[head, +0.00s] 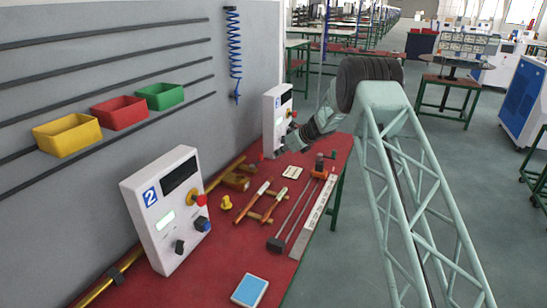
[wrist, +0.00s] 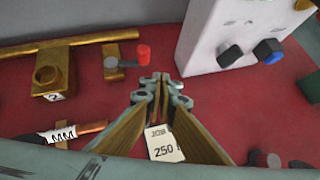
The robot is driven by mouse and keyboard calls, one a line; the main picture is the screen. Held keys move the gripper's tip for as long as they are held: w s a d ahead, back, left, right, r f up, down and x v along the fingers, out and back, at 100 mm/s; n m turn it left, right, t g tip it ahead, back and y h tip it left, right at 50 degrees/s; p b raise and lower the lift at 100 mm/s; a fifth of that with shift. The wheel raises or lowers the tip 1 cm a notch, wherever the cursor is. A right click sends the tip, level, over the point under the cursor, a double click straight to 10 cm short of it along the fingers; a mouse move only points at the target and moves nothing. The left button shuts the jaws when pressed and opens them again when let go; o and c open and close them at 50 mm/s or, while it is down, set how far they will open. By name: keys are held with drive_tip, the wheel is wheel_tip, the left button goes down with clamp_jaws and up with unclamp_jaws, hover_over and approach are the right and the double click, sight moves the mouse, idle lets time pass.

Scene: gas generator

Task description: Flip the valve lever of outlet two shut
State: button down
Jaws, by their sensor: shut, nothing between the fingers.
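In the wrist view a small brass valve (wrist: 114,73) sits at the right end of the brass pipe. Its lever has a red grip (wrist: 143,54) that points right, roughly along the pipe. Left of it is a brass outlet block (wrist: 48,80) with a small label that looks like a 2. My gripper (wrist: 160,82) is shut and empty, its tips just below and right of the red grip, apart from it in the picture. In the head view my gripper (head: 283,150) is by the far control box, where a small red spot (head: 262,156) shows; the rest of the valve is unclear.
A far white control box (head: 276,115) with knobs stands close to my gripper; it also shows in the wrist view (wrist: 215,30). A near box marked 2 (head: 165,235) stands along the wall. A white card (wrist: 165,148) and orange-handled tools (head: 258,192) lie on the red bench.

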drive_tip(key=s+d+r, duration=0.2)
drive_tip(key=d+r, duration=0.3)
drive_tip(key=shift+s, duration=0.15)
idle(0.4)
